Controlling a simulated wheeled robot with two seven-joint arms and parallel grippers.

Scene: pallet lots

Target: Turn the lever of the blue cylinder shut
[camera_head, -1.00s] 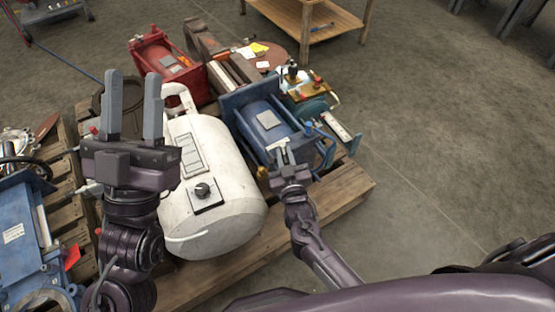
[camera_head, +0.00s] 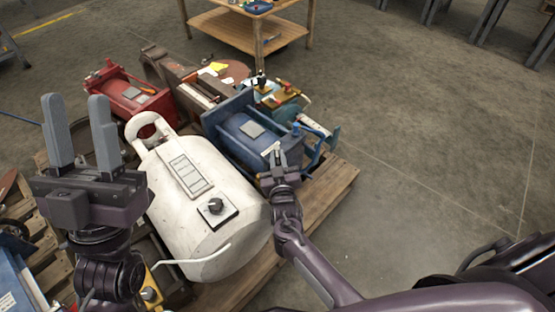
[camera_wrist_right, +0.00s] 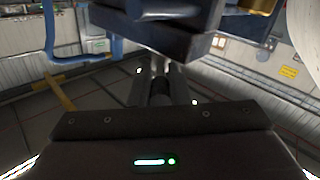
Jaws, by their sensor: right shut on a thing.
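The blue cylinder (camera_head: 240,132) lies in a blue frame near the pallet's right side. Its near end faces my right arm. My right gripper (camera_head: 274,157) is at this near end, shut on a small part there that looks like the lever. The fingers largely hide that part, so its angle cannot be told. In the right wrist view the fingers (camera_wrist_right: 160,82) reach up under a dark blue block (camera_wrist_right: 165,30), and their tips are hidden.
A white tank (camera_head: 193,222) with a black knob lies just left of the blue cylinder. A red machine (camera_head: 122,92) and brown parts stand behind. A teal device (camera_head: 318,132) is close on the right. A wooden table (camera_head: 225,28) stands beyond; the floor at right is clear.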

